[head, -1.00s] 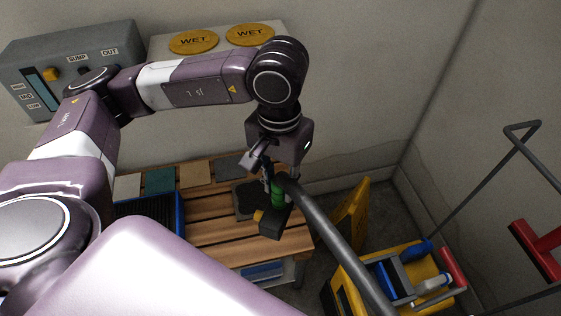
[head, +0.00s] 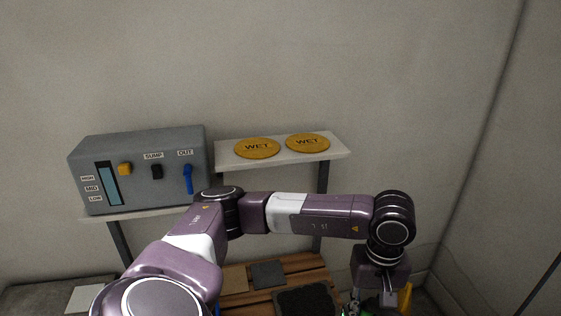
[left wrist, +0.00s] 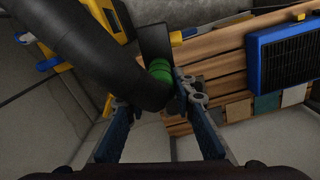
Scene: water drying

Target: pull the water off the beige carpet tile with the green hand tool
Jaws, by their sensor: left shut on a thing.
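My left gripper (head: 375,302) is at the bottom edge of the head view, partly cut off. The left wrist view shows its blue fingers (left wrist: 150,95) shut on the green grip (left wrist: 159,70) of the hand tool. A thick black hose and the tool's dark head show there too. The beige carpet tile (head: 235,279) lies on the slatted bench, left of a grey tile (head: 268,273), partly hidden by my arm. Any contact of the tool with a tile is hidden.
A grey control box (head: 140,172) stands on a wall shelf, with SUMP and OUT levers. Two yellow WET discs (head: 257,148) lie on the shelf (head: 225,158) beside it. A blue-rimmed tray (left wrist: 254,75) stands on the bench. Yellow equipment shows in the left wrist view's top left.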

